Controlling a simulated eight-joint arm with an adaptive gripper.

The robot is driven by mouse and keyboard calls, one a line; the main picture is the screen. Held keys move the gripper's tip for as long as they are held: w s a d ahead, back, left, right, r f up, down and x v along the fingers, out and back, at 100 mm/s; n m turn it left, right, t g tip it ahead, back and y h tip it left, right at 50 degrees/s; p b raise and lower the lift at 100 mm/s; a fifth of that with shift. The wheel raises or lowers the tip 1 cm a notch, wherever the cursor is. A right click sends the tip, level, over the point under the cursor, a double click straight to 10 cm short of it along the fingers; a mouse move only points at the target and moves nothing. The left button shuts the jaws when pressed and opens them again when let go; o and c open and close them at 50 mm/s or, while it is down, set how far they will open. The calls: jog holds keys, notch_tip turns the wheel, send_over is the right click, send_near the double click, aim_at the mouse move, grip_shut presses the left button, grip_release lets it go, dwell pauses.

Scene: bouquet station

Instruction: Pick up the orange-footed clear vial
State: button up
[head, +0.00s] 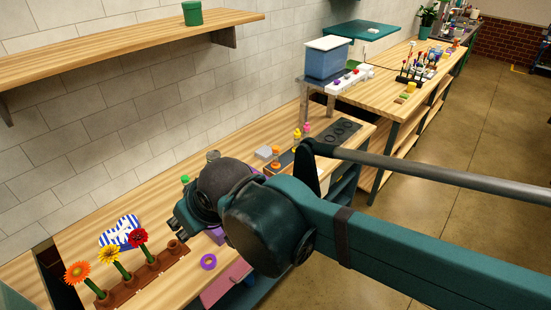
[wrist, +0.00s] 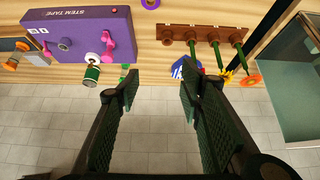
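A small thing with orange parts (head: 276,158) stands on the bench in the head view, beyond my wrist. It looks like the orange-footed vial, but its clear body is too small to make out. Orange parts (wrist: 11,63) also show at the far left edge of the wrist view; I cannot tell whether they are the same thing. My gripper (wrist: 157,88) is open, with nothing between its fingers. In the head view my gripper (head: 178,226) is above the bench near the flower rack, well apart from the orange thing.
A brown rack (wrist: 203,33) holds several flowers. A purple ring (head: 208,261) lies near the bench front. A wooden shelf (head: 120,47) runs along the wall.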

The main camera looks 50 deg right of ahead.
jog(key=shift+d, duration=0.1)
jog(key=shift+c, duration=0.5)
jog(key=w+d+r+m+g+h+p, duration=0.1)
jog(key=w+d+r+m+g+h, duration=0.1)
jog(key=w+d+m, duration=0.5)
jog(key=m+g+h+p, duration=0.25)
jog(key=m+g, duration=0.25)
jog(key=m, duration=0.6)
send_over(276, 158)
jog(key=w+a, duration=0.1)
jog(key=a, duration=0.3)
notch_tip(276, 158, down, 12)
jog(key=shift+d+f, duration=0.15)
jog(key=shift+d, duration=0.05)
jog(key=shift+f, duration=0.1)
jog(key=shift+x, duration=3.3)
